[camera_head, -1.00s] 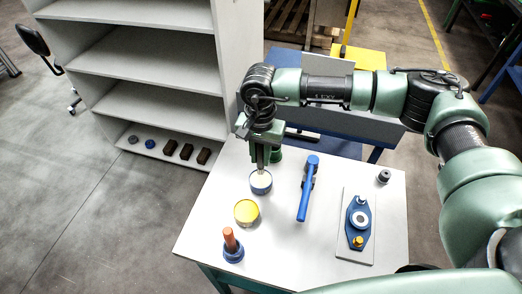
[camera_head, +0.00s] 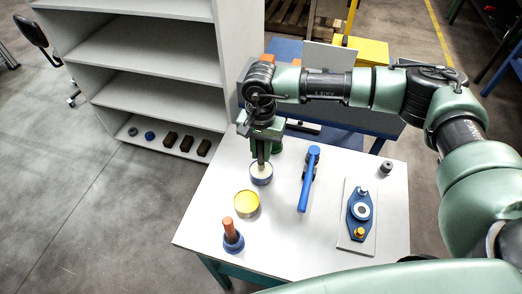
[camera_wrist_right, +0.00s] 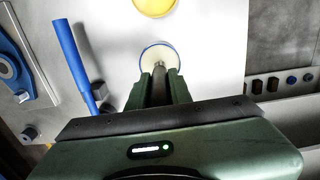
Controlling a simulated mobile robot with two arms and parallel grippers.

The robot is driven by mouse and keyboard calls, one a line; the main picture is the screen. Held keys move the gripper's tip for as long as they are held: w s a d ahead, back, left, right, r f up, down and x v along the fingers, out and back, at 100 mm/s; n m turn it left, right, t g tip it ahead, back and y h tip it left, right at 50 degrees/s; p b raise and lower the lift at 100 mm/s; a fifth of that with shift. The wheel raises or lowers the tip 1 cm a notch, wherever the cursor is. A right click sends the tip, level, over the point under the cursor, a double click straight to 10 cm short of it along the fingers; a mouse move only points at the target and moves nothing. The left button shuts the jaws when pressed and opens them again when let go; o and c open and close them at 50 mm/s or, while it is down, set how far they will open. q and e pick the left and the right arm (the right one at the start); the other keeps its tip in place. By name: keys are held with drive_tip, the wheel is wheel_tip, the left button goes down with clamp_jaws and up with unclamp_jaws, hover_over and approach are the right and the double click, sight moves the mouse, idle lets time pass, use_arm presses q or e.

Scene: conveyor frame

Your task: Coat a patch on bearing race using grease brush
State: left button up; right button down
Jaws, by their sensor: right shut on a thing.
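My right gripper (camera_head: 261,142) is shut on the grease brush (camera_head: 261,157) and holds it upright over a blue-rimmed pot (camera_head: 261,181) with cream contents. The brush (camera_wrist_right: 160,82) also shows between the fingers in the right wrist view, its lower end at the pot (camera_wrist_right: 147,52). Whether the tip touches the contents I cannot tell. The bearing race (camera_head: 361,211), a pale ring, sits on a blue flange (camera_head: 360,224) on a light plate (camera_head: 347,242) at the table's right. My left gripper is not in view.
A yellow-topped pot (camera_head: 247,204) and an orange-handled blue item (camera_head: 231,236) stand on the table (camera_head: 290,240) front left. A blue tool (camera_head: 308,183) lies between the brush and the race. A small dark cylinder (camera_head: 387,167) stands near the right edge.

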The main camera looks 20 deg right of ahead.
drive_tip(key=shift+f+b, duration=0.5)
idle(0.3)
drive_tip(key=shift+s+b, duration=0.1)
drive_tip(key=shift+b, duration=0.2)
idle(1.7)
drive_tip(key=shift+r+p, duration=0.35)
drive_tip(key=shift+r, duration=0.4)
drive_tip(key=shift+r+p, duration=1)
drive_tip(key=shift+r, duration=1.8)
